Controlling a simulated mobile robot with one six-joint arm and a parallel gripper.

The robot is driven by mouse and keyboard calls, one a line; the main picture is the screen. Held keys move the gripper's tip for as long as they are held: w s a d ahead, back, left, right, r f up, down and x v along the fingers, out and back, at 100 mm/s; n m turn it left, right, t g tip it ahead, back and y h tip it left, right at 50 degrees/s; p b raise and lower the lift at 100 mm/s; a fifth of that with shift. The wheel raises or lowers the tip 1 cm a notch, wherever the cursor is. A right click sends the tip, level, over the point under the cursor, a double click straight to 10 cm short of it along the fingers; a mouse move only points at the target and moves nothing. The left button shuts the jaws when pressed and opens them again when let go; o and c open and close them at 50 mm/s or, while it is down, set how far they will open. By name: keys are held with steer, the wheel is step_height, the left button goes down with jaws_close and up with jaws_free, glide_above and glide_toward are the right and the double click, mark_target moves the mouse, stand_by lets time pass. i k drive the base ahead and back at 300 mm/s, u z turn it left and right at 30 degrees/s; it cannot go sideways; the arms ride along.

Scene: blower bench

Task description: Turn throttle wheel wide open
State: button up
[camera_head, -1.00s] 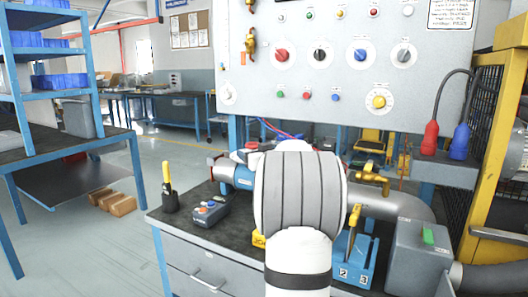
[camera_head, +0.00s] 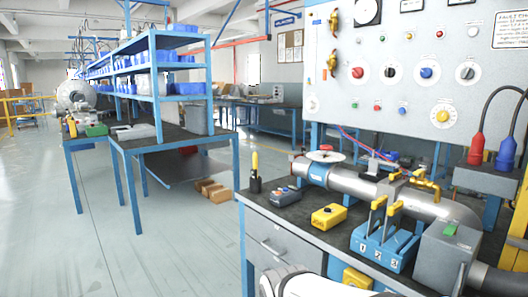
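A small, flat white wheel with a red hub (camera_head: 325,156), which looks like the throttle wheel, sits on top of the grey pipe (camera_head: 352,183) near its left end, above a blue band. Its opening position cannot be read at this size. Nothing touches the wheel. My gripper is not in view; only a white part of my arm shows at the bottom edge, in front of the bench and well below the wheel.
The dark bench top (camera_head: 288,212) holds a blue-grey control box (camera_head: 285,196), a black-and-yellow handset (camera_head: 255,180), a yellow box (camera_head: 329,216) and a blue block with yellow levers (camera_head: 384,247). A control panel (camera_head: 390,80) stands behind. Floor (camera_head: 170,255) to the left is clear.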

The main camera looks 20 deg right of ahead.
mark_target(324, 147)
steer(key=z, duration=0.45)
steer(key=i, duration=1.4)
steer(key=u, duration=0.65)
